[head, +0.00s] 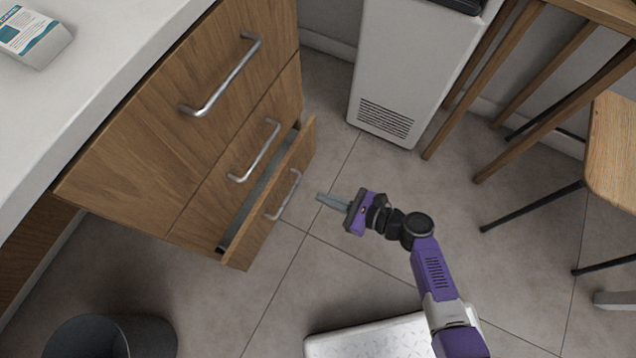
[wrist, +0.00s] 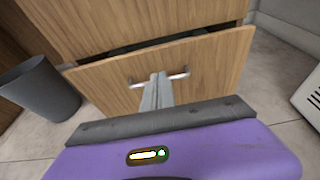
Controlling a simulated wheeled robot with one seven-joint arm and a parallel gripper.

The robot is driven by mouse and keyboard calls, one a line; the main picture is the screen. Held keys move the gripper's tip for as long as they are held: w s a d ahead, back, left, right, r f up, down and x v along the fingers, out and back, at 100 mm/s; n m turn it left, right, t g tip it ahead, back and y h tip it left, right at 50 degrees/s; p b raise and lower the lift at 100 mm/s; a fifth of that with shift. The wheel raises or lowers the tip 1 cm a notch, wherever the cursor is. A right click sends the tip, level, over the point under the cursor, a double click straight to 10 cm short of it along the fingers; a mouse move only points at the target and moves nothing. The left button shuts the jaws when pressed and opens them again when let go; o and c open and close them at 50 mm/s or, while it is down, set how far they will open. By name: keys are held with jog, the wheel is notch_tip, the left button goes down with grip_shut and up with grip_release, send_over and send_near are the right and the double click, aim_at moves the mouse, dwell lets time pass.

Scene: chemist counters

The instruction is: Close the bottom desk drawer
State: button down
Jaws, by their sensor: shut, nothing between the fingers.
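The bottom desk drawer (head: 252,238) is wooden with a silver bar handle (head: 284,195) and stands partly open, with a dark gap behind its front. It also shows in the wrist view (wrist: 200,58), pulled out below the drawer above it. My gripper (head: 320,197) is shut and empty, a short way to the right of the drawer front. In the wrist view its fingertips (wrist: 158,78) point at the drawer front and overlap the middle of the handle; I cannot tell whether they touch it.
Two upper drawers (head: 232,75) (head: 253,150) look closed. A dark bin (head: 110,340) stands at the lower left. A white vented unit (head: 400,70) stands at the back. A wooden chair (head: 612,150) is at the right. The tiled floor (head: 385,265) around my gripper is mostly free.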

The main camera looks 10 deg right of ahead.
jog(key=b, duration=0.4)
send_near(278, 180)
jog(key=x, duration=0.5)
jog(key=shift+f, duration=0.3)
jog(key=shift+w+a+r, duration=0.1)
jog(key=shift+w+a, duration=0.3)
jog(key=shift+a, duration=0.15)
